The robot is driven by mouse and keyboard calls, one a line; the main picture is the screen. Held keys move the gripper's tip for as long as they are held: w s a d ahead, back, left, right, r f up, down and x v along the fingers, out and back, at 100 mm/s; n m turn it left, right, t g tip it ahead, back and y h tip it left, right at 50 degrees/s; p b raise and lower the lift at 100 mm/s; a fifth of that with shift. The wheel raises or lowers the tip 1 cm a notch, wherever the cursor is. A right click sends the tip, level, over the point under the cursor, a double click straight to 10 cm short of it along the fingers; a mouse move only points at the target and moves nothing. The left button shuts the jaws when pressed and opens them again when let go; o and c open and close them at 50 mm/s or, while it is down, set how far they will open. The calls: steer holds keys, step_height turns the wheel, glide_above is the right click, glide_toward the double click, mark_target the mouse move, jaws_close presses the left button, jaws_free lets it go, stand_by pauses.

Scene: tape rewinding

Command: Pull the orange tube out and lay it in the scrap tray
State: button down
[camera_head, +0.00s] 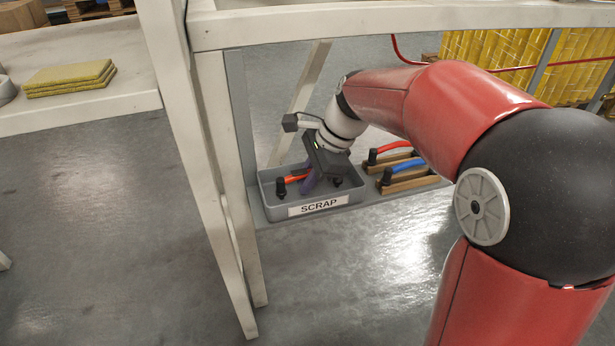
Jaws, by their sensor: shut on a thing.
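The orange tube (296,178) is low over or inside the grey scrap tray (266,200), which has a "SCRAP" label on its front. A black end piece shows at the tube's left, and another dark piece shows to the right of my gripper. My gripper (312,180) points down into the tray and is shut on the orange tube, with its fingers mostly hidden by its own body. I cannot tell whether the tube touches the tray floor.
Right of the tray, a red tube (394,146) and a blue tube (409,166) with black ends sit on wooden blocks (411,184). Tray and blocks share a low grey shelf (366,201). A pale frame post (210,150) stands close on the left.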

steer(key=c, duration=1.4)
jaws_free()
steer(key=shift+o, duration=0.2)
steer(key=p+v, duration=0.1)
steer(key=v, duration=0.6)
steer(key=shift+d+r+p, duration=0.2)
steer(key=shift+r+p, duration=0.1)
steer(key=shift+r, duration=0.05)
steer(key=shift+s, duration=0.1)
